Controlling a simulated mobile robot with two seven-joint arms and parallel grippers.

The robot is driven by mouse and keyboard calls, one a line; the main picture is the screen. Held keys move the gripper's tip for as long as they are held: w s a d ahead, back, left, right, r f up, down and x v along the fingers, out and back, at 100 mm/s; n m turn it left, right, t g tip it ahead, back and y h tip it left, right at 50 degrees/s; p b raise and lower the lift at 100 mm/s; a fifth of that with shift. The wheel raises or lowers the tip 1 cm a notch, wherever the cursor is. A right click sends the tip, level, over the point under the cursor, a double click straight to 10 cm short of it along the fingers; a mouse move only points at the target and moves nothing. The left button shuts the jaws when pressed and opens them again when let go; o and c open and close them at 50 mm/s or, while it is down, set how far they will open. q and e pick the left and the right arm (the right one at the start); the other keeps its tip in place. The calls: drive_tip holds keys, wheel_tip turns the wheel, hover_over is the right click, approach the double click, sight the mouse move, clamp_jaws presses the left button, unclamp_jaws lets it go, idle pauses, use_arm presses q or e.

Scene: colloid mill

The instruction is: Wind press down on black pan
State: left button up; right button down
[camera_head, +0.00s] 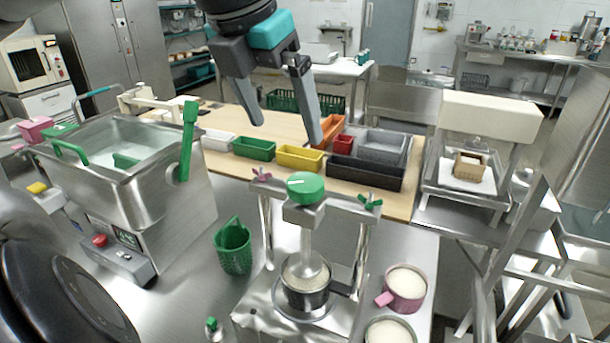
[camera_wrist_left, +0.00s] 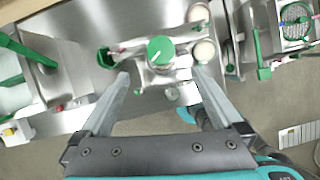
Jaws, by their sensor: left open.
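The press stands in the front middle of the steel table, with a round green knob (camera_head: 306,187) on top of its crossbar (camera_head: 315,207). A silver plunger (camera_head: 309,245) runs down from the crossbar into the black pan (camera_head: 308,299), which holds pale grains on the press base. Green and pink wing nuts sit at the bar's ends. My left gripper (camera_head: 288,134) is open and empty, above and behind the knob. In the left wrist view the knob (camera_wrist_left: 161,50) lies between the fingertips (camera_wrist_left: 158,74), apart from them. The pan is mostly hidden there. My right gripper is not in view.
A green basket (camera_head: 233,248) stands left of the press. Pink-handled cups of grains (camera_head: 404,288) stand to its right. A steel tank (camera_head: 120,170) with an upright green handle is at the left. Coloured bins (camera_head: 300,158) line the wooden board behind.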

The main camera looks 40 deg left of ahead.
sight(305, 182)
use_arm(q)
drive_tip(key=x, duration=1.2)
drive_tip(key=shift+f+b, duration=0.15)
drive_tip(key=shift+b, duration=0.15)
drive_tip(key=c, duration=1.3)
drive_tip(key=shift+m, duration=0.3)
